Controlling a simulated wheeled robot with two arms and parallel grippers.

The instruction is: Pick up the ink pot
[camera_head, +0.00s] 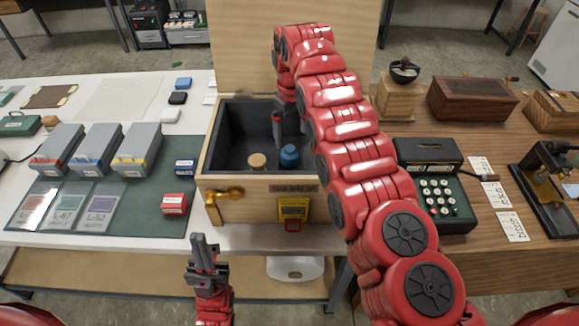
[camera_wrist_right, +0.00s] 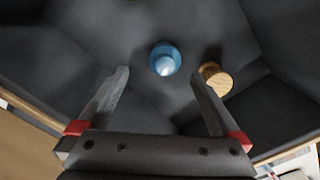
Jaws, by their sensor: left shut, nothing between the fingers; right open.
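The likely ink pot, a round blue pot (camera_head: 289,156), stands in the dark-lined wooden box (camera_head: 262,184) in the middle of the head view. In the right wrist view the blue pot (camera_wrist_right: 165,60) shows a pale pointed top. My right gripper (camera_wrist_right: 160,75) is open and empty, pointing down into the box; the pot appears between and just past its fingertips. In the head view my right arm partly hides the box's right side. My left gripper (camera_head: 205,243) is shut and empty in front of the table, below the box.
A round wooden piece (camera_wrist_right: 216,78) stands close beside the blue pot, by one finger. The box walls surround both. A brass handle (camera_head: 222,196) and a yellow tag (camera_head: 292,212) are on the box front. A black keyed machine (camera_head: 437,190) stands to the right.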

